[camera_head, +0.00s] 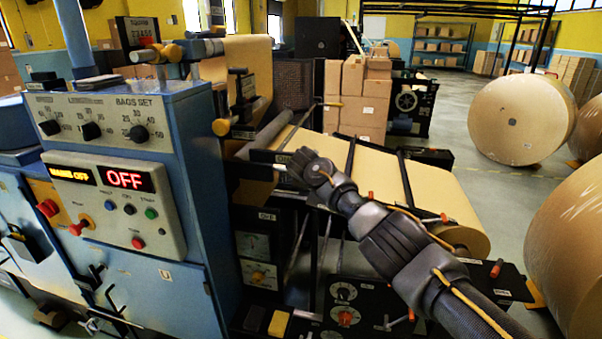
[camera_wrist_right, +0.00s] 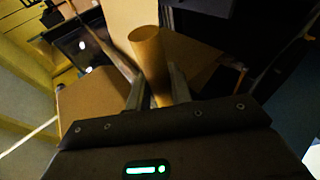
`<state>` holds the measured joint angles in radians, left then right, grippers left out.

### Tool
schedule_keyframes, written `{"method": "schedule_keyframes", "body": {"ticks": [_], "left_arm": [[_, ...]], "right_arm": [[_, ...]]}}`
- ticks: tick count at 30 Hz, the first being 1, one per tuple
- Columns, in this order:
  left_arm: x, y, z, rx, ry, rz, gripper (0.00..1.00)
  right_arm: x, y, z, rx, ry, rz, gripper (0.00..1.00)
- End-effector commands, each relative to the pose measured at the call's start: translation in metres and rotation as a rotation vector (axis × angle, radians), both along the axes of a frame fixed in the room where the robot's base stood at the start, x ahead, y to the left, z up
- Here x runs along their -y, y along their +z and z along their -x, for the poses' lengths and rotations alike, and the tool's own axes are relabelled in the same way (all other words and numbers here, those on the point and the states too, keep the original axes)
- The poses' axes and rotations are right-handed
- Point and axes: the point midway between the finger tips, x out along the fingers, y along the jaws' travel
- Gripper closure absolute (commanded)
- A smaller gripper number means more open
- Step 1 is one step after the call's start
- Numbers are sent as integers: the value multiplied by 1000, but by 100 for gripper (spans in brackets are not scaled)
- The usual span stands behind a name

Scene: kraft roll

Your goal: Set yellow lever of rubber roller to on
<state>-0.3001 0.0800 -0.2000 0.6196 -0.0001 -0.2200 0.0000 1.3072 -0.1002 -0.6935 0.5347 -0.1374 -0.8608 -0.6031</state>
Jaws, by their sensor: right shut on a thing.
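My right arm comes in from the lower right in the head view, and its gripper (camera_head: 292,167) is at the near end of the brown paper web, below the dark rubber roller (camera_head: 265,134). In the right wrist view a yellow-tan cylindrical handle (camera_wrist_right: 149,52), which looks like the yellow lever, stands between the two fingers. The right gripper (camera_wrist_right: 156,88) is shut on it. In the head view the held handle is mostly hidden by the gripper, so its on or off position cannot be told. My left gripper is not in view.
A blue control cabinet (camera_head: 185,190) stands left of the gripper, with a red lit OFF display (camera_head: 124,180). A yellow-ended part (camera_head: 222,127) sticks out near the cabinet's right edge. A dark panel with knobs (camera_head: 345,318) lies below the arm. Large paper rolls (camera_head: 522,119) stand at right.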

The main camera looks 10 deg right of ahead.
Motion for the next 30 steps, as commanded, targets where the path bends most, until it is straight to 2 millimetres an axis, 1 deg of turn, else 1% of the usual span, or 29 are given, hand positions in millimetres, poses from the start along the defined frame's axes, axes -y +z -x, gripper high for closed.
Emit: {"method": "schedule_keyframes", "body": {"ticks": [1, 3, 11, 17, 23, 30], "left_arm": [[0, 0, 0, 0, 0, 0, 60], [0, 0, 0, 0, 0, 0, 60], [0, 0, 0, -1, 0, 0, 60], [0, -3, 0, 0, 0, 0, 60], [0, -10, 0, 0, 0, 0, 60], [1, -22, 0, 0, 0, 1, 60]], "right_arm": [[-1, 3, -1, 5, 2, 0, 77], [-1, 3, -1, 5, 2, 0, 70], [-1, 2, 0, 3, 0, 0, 70], [-2, 5, 5, 4, 2, -3, 70], [-2, 14, 21, 6, 3, -1, 70], [-5, 34, 54, 6, 4, -3, 70]]}}
